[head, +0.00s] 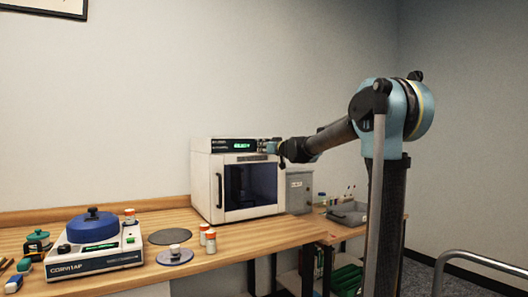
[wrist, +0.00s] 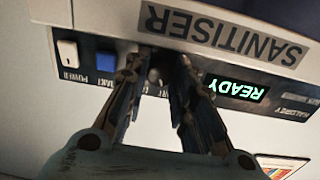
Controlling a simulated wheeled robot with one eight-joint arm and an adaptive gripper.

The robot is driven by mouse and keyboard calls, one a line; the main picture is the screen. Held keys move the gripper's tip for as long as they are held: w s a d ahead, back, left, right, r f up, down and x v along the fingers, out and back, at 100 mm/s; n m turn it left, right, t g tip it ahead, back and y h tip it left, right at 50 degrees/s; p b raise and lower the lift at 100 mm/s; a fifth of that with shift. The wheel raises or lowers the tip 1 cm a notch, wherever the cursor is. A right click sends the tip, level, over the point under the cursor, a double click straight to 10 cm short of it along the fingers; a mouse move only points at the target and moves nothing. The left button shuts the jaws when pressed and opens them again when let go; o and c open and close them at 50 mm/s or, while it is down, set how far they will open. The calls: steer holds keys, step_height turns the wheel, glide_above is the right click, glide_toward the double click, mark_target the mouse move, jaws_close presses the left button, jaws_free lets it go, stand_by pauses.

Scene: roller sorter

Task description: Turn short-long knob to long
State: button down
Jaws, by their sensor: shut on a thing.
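The sanitiser (head: 250,213) is a white box with a dark window door, standing on the wooden bench in the head view. Its control strip shows upside down in the wrist view, with a lit READY display (wrist: 238,88). My gripper (wrist: 162,62) reaches the strip between the display and a blue button (wrist: 106,62). Its fingers are shut on the short-long knob, which is mostly hidden between them. Part of a label shows between the fingers; the knob's pointing direction cannot be told. In the head view my gripper (head: 272,147) is at the upper right of the sanitiser's front.
A white power switch (wrist: 68,54) sits beyond the blue button. A grey box (head: 299,191) stands right of the sanitiser, with a grey tray (head: 347,213) farther right. A centrifuge with a blue lid (head: 92,226) and small jars (head: 210,241) stand on the bench at left.

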steer(key=shift+m, duration=0.3)
steer(key=c, duration=1.3)
jaws_free()
steer(key=shift+c, duration=0.2)
steer(key=v, duration=1.2)
steer(key=shift+a+f, duration=0.1)
